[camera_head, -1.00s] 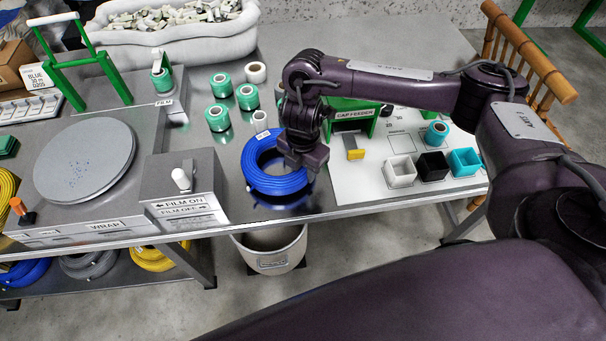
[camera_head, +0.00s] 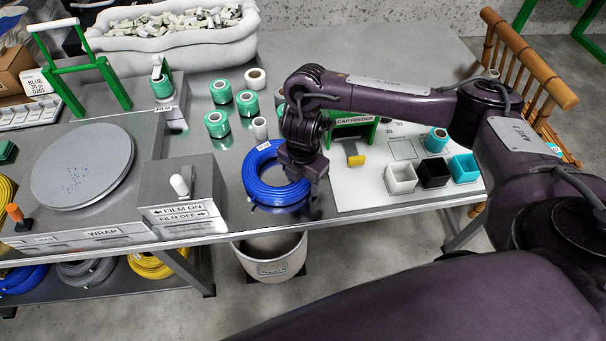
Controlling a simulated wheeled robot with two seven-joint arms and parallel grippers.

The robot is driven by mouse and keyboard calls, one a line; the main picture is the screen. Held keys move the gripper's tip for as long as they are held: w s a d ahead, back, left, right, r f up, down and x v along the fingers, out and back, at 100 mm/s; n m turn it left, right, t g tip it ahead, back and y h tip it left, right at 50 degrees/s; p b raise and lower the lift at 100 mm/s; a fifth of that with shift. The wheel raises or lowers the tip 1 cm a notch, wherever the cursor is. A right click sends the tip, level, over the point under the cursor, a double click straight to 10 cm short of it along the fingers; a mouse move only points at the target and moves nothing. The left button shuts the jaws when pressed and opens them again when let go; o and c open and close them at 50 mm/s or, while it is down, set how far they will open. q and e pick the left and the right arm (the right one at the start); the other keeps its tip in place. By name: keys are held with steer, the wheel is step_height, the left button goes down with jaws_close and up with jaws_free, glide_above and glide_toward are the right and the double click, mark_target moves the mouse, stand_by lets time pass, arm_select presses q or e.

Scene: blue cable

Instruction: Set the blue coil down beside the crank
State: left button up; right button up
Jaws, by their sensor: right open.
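The blue coil (camera_head: 268,190) lies flat on the steel table near its front edge, with a white tag on its upper left. My right gripper (camera_head: 302,170) is open and stands over the coil's right side, hiding part of the ring. I cannot tell whether its fingers touch the coil. The crank appears to be the white-handled lever (camera_head: 180,185) on a grey box marked FILM ON and FILM OFF. The coil lies to the right of that box, with a narrow gap between them. My left gripper is not in view.
Green film rolls (camera_head: 216,124) stand behind the coil. A white board (camera_head: 360,197) with three small boxes lies to the right, below the green cap feeder (camera_head: 352,127). A round turntable (camera_head: 84,165) is at left. A bin (camera_head: 272,262) stands below the table edge.

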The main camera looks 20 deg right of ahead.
step_height(320, 180, up, 12)
steer(key=p, duration=0.4)
steer(key=shift+r, duration=0.15)
stand_by(0.3)
